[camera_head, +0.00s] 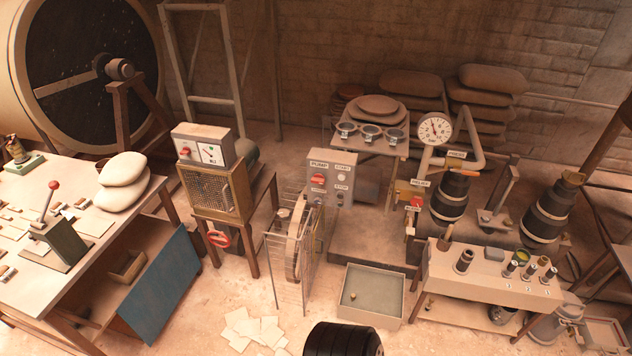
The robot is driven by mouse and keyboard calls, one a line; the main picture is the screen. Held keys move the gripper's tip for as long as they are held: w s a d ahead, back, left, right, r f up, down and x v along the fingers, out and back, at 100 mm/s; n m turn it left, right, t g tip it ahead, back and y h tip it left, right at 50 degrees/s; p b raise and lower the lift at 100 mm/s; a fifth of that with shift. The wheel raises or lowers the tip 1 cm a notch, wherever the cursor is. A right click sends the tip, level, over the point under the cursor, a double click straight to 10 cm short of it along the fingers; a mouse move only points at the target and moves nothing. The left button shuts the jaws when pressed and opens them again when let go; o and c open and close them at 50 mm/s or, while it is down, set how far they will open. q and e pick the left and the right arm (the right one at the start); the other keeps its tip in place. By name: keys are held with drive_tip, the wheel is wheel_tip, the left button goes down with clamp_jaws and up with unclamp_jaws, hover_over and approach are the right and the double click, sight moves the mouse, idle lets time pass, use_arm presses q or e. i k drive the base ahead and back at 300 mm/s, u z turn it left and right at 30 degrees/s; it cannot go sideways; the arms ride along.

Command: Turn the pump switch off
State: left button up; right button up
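The pump switch (318,180) is a red knob on the front of a grey control box (329,160), under a label reading PUMP. It sits near the middle of the camera_head view. Its exact turn position is too small to read. To the right of the knob, the same box face carries small round buttons, with a label reading START (343,165) above and one reading STOP below. A wire guard and a wheel (298,245) stand just below and to the left of the box. Neither of my grippers shows in this view.
Another grey box with a gauge and a red knob (185,152) stands to the left. A round dial gauge (435,129) and a red relief knob (416,203) are to the right. An open grey tray (352,318) and scattered papers (258,328) lie on the floor in front.

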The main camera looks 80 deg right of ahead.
sight(317, 178)
drive_tip(key=z, duration=0.7)
drive_tip(key=i, duration=0.85)
drive_tip(key=z, duration=1.2)
drive_tip(key=i, duration=0.25)
drive_tip(key=z, duration=0.15)
